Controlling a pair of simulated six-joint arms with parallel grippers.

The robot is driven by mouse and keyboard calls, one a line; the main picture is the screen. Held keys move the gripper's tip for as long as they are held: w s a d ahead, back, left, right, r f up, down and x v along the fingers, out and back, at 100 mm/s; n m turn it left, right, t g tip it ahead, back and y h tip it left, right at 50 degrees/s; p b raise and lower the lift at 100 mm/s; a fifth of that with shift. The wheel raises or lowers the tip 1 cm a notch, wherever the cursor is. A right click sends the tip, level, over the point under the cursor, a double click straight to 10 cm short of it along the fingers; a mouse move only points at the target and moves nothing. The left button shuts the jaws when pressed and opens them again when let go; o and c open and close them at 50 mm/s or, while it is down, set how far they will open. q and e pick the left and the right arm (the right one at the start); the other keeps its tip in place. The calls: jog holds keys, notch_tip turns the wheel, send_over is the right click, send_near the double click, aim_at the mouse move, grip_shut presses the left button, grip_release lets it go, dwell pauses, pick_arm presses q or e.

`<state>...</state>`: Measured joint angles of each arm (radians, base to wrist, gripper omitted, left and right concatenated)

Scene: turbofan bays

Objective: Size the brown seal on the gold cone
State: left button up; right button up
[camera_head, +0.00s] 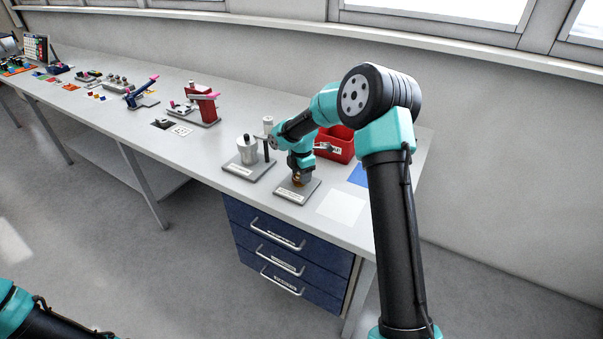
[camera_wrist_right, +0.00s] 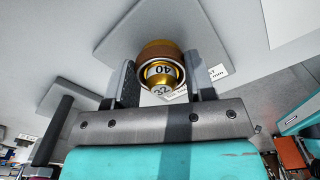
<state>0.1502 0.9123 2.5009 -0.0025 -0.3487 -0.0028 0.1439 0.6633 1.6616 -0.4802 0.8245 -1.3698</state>
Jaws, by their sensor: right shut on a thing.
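The brown seal (camera_wrist_right: 158,49) is a ring around the cone, on a wider part behind the numbered steps. My right gripper (camera_wrist_right: 160,62) has one finger on each side of the seal and is shut on it. In the head view my right gripper (camera_head: 299,173) points down over the gold cone (camera_head: 298,182), which stands on a grey base plate (camera_head: 289,190). The seal is hard to make out there. My left gripper is out of view.
Left of the cone's plate is a stand with a grey cylinder (camera_head: 247,149) and a dark post (camera_head: 266,149). A red bin (camera_head: 342,143) stands behind my right arm. A white square (camera_head: 341,207) and a blue square (camera_head: 358,175) lie to the right.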

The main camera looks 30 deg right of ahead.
jog(key=shift+f, duration=0.1)
jog(key=o, duration=1.4)
jog(key=shift+r, duration=3.5)
